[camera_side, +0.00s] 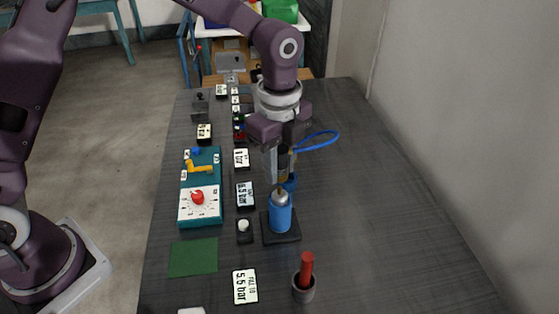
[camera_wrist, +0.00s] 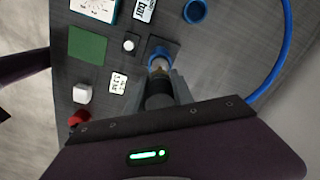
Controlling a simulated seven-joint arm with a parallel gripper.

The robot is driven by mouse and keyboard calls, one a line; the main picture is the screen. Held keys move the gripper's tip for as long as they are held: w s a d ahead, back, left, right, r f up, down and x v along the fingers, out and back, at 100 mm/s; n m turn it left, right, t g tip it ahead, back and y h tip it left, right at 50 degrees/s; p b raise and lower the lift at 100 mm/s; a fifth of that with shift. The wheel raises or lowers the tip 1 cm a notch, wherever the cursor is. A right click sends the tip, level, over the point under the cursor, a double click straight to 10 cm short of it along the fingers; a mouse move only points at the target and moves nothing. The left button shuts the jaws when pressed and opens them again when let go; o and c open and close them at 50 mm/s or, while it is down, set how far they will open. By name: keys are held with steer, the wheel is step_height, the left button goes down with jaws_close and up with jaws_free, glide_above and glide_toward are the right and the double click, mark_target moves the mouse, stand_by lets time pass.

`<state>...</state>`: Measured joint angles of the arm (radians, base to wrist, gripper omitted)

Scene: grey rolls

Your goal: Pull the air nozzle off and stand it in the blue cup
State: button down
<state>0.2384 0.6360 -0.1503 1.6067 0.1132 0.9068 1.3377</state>
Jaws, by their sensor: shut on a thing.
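My gripper (camera_side: 281,178) points down and is shut on the air nozzle, a dark piece with a brass-coloured band (camera_wrist: 158,84). Below it a blue cylinder (camera_side: 280,217) with a silver top (camera_side: 279,197) stands upright on a square black base (camera_side: 283,238). The nozzle's lower end is in line with the silver top; I cannot tell whether they are still joined. The blue cup (camera_side: 291,183) stands just behind, partly hidden by my gripper. In the wrist view the cup (camera_wrist: 195,11) shows as an open ring at the top, apart from the black base.
A blue hose (camera_side: 318,137) curves behind my gripper. A teal box with a red knob (camera_side: 197,197), a label reading 5.5 bar (camera_side: 245,286) and a green pad (camera_side: 193,257) lie left. A red-handled thing stands in a dark holder (camera_side: 303,289) in front. The table's right side is clear.

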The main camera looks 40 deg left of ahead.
steer(key=w+a+f+n, duration=0.3)
steer(key=w, duration=0.3)
steer(key=w+a+f+n, duration=0.3)
steer(key=w, duration=0.3)
steer(key=shift+a+f, duration=0.15)
steer(key=shift+f, duration=0.2)
steer(key=shift+f, duration=0.1)
steer(key=shift+f, duration=2.8)
steer(key=shift+f, duration=0.2)
steer(key=shift+f, duration=0.75)
steer(key=c, duration=1)
jaws_free()
